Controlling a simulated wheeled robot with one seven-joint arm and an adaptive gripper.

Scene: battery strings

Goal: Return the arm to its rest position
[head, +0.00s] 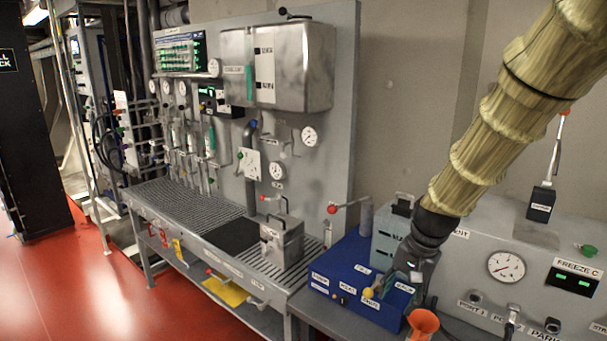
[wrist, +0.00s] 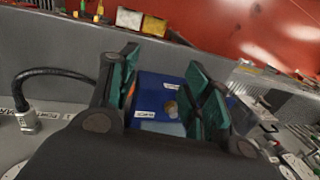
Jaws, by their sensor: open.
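My arm (head: 495,115), in a ribbed tan sleeve, comes in from the upper right of the head view and reaches down over the right end of the bench. My gripper (head: 388,288) hangs low beside a blue box (head: 335,262) with white labels. In the wrist view, my gripper (wrist: 160,75) has its two green-padded fingers spread apart. The blue box (wrist: 155,85) shows between and beyond them. I see nothing held between the fingers. Whether the fingertips touch the box cannot be told.
An orange funnel-shaped piece (head: 423,322) stands close to my gripper. A grey panel (head: 480,265) with a gauge is on the right. A metal box (head: 282,240) sits on the slatted bench (head: 160,195). A red-knobbed lever (head: 345,208) sticks out behind. Open red floor lies left.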

